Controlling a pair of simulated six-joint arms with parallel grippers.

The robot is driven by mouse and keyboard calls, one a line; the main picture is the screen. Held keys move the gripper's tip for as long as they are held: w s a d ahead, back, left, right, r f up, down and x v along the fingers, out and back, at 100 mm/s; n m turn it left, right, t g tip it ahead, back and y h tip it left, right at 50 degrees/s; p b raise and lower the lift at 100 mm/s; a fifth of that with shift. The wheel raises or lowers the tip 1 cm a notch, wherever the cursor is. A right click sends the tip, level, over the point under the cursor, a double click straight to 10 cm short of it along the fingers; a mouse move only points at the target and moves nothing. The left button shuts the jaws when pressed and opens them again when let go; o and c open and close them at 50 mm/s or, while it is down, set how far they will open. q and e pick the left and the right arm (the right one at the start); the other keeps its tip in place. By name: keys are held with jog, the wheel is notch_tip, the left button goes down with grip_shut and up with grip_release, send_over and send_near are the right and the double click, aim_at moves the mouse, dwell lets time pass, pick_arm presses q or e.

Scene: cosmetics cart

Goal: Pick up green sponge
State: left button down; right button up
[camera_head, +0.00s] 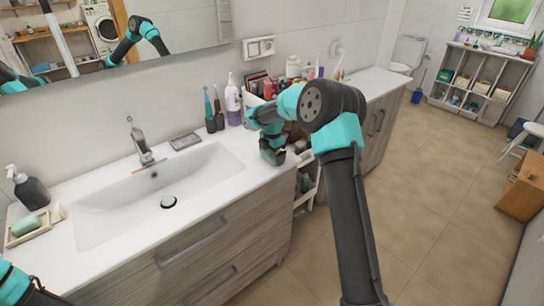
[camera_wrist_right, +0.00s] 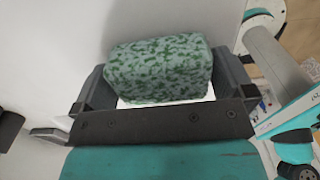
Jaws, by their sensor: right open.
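The green sponge (camera_wrist_right: 160,68) is a mottled light and dark green block in the right wrist view. It lies between the two dark fingers of my right gripper (camera_wrist_right: 162,76), which is open around it. Its ends come close to the fingers; I cannot tell whether they touch. In the head view my right gripper (camera_head: 272,154) is low at the right end of the sink counter, by the cart, and I cannot make out the sponge there. Only part of my left arm shows at the bottom left, its jaws out of view.
The sink counter (camera_head: 95,180) has a soap dispenser (camera_head: 30,188), a tray with a green soap (camera_head: 25,225) and a faucet (camera_head: 140,145). Bottles (camera_head: 233,100) crowd the wall just left of my right gripper.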

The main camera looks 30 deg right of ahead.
jog(key=shift+c, duration=0.4)
jog(key=c, duration=0.6)
jog(key=shift+o, duration=0.2)
jog(key=shift+r, duration=1.65)
jog(key=shift+s+a+r, duration=0.15)
jog(key=shift+r, duration=0.05)
jog(key=s+a+r, duration=0.1)
jog(key=s+a, duration=0.7)
jog(key=s, duration=0.5)
jog(key=shift+s+r, duration=0.15)
jog(key=o, duration=0.3)
jog(key=shift+a, duration=0.1)
jog(key=shift+c, duration=1)
